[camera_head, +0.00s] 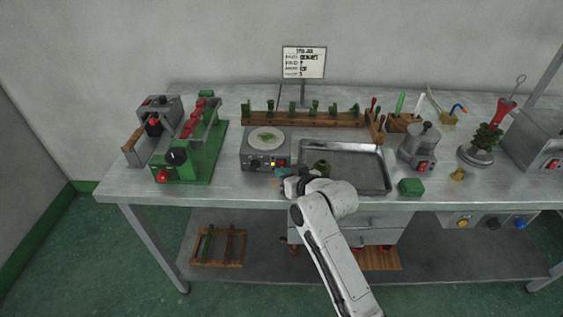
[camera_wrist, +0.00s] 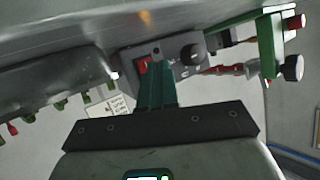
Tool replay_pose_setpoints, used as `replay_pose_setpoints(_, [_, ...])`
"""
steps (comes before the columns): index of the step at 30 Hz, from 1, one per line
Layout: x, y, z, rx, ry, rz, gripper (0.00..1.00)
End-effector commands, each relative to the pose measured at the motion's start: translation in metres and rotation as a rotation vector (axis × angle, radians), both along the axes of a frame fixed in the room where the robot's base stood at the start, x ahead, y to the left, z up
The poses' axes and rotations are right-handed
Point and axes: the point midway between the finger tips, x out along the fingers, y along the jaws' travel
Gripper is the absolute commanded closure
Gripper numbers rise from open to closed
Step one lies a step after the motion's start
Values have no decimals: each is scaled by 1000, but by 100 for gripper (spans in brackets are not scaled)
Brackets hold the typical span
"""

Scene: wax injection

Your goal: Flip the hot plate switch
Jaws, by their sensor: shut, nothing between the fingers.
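The hot plate (camera_head: 245,148) is a grey box with a round pale top, near the bench's front left of centre. Its front face has a dark knob (camera_head: 255,164), a small yellow light (camera_head: 272,163) and a red switch (camera_head: 282,162) at the right. My gripper (camera_head: 281,172) is shut and empty, just in front of the switch. In the wrist view the teal fingers (camera_wrist: 157,64) overlap the hot plate's front (camera_wrist: 173,52), right beside the red switch (camera_wrist: 143,65). I cannot tell whether they touch it, nor the switch's exact position.
A metal tray (camera_head: 376,158) with a small dark green piece lies right of my gripper. A green machine (camera_head: 206,164) stands to the left. A wooden rack (camera_head: 300,119) of green pieces is behind. A grey pot (camera_head: 420,147) and a green block (camera_head: 411,187) stand further right.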

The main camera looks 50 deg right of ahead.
Motion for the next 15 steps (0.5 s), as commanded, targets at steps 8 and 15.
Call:
replay_pose_setpoints(8, [-1, 1, 0, -1, -1, -1, 100])
replay_pose_setpoints(15, [-8, 10, -1, 0, 1, 0, 100])
